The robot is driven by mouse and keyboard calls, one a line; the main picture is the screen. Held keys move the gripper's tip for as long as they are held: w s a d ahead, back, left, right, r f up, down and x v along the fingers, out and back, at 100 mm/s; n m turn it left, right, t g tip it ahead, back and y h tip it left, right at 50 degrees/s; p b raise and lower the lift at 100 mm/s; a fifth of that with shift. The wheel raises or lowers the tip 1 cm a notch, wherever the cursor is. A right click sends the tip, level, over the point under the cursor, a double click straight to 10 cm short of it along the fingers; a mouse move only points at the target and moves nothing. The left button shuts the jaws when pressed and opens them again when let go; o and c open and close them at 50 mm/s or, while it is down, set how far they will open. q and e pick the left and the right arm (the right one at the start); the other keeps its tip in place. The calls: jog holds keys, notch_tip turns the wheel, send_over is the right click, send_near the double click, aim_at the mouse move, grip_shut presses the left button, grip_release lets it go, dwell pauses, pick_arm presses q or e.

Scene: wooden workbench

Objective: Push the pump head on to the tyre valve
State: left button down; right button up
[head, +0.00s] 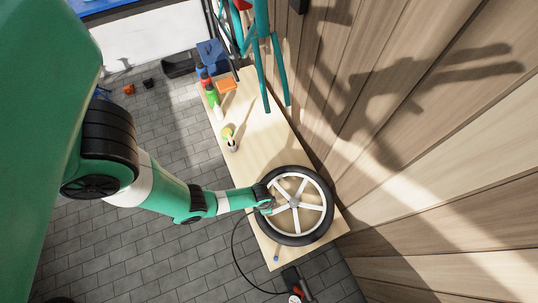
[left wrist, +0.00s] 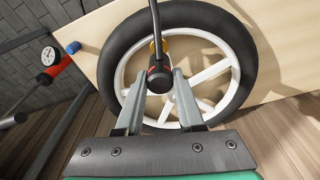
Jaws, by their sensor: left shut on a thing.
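A wheel with a black tyre (head: 329,208) and white spokes lies flat on the wooden bench; the tyre (left wrist: 243,62) fills much of the left wrist view. My left gripper (head: 267,203) is over the left side of the wheel. In the left wrist view my left gripper (left wrist: 158,80) is shut on the black and red pump head (left wrist: 158,77), with its dark hose rising from it. The pump head is over the spokes, inside the tyre ring. I cannot make out the tyre valve. My right gripper is not in view.
The wooden wall borders the right.

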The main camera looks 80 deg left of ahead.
pick_arm(q)
jog(key=shift+f+b, duration=1.6)
jog(key=shift+f, duration=0.5)
jog(key=shift+f+b, duration=0.55)
jog(key=shift+f, duration=0.05)
jog(key=c, duration=0.8)
grip_release()
jog(key=r+p, duration=0.7)
jog(key=s+r+p, duration=0.1)
jog(key=r+p, duration=0.3)
jog(key=shift+s+r, duration=0.1)
